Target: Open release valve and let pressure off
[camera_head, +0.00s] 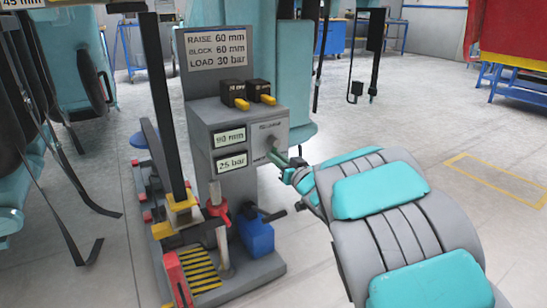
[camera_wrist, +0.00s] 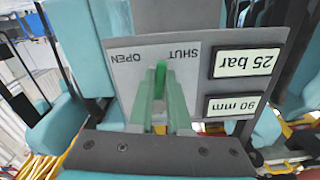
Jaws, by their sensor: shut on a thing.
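The grey control box (camera_head: 205,115) stands on the jack unit, with readouts of 90 mm (camera_head: 229,137) and 25 bar (camera_head: 231,162). My gripper (camera_head: 279,158) reaches it from the right and is shut at the release valve (camera_head: 270,141) on its front. In the wrist view my green fingers (camera_wrist: 160,88) close around the small green valve handle (camera_wrist: 160,72). The valve plate (camera_wrist: 185,52) shows SHUT and OPEN labels, upside down in this view. The fingers hide much of the handle, so I cannot tell its exact setting.
A sign (camera_head: 216,48) reads raise 60 mm, block 60 mm, load 30 bar. Two black switches with yellow levers (camera_head: 241,103) sit on the box. A blue can (camera_head: 257,236) and red-handled part (camera_head: 217,209) stand below.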

